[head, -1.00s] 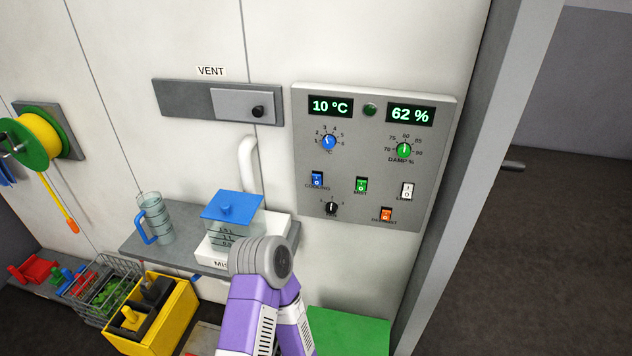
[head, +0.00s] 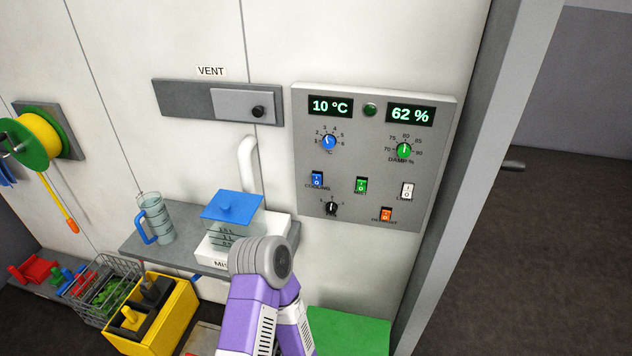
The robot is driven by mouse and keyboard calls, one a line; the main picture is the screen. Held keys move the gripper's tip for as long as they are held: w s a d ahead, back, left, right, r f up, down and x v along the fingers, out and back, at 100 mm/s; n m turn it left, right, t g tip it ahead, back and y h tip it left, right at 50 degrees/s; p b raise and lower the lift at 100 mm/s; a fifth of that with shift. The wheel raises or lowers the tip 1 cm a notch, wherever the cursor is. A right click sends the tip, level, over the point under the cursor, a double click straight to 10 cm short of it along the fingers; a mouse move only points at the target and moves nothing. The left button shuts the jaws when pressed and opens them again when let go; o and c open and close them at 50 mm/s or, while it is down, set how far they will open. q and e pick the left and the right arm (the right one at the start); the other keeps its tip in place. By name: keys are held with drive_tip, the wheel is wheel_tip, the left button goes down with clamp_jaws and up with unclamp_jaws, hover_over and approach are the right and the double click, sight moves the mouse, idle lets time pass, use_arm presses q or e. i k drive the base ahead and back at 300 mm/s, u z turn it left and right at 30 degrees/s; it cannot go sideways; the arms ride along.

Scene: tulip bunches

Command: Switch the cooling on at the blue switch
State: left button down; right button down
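The blue switch (head: 317,180) is a small rocker with I and O marks on the grey control panel (head: 347,245). It sits above the word COOLING at the panel's left side, below a blue dial (head: 329,142). Its exact tilt is too small to tell. Nothing touches it. One of my purple arms, with a grey joint, rises from the bottom middle, below and left of the panel. Neither of my grippers shows.
The panel also holds a green switch (head: 361,185), a white switch (head: 407,191), an orange switch (head: 386,215), a black knob (head: 331,208) and a green dial (head: 404,149). The space before the panel is clear.

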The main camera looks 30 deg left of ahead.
sight(317, 178)
drive_tip(key=k, duration=0.5)
drive_tip(key=z, duration=2.1)
drive_tip(key=k, duration=0.95)
drive_tip(key=u, duration=1.75)
drive_tip(key=i, duration=1)
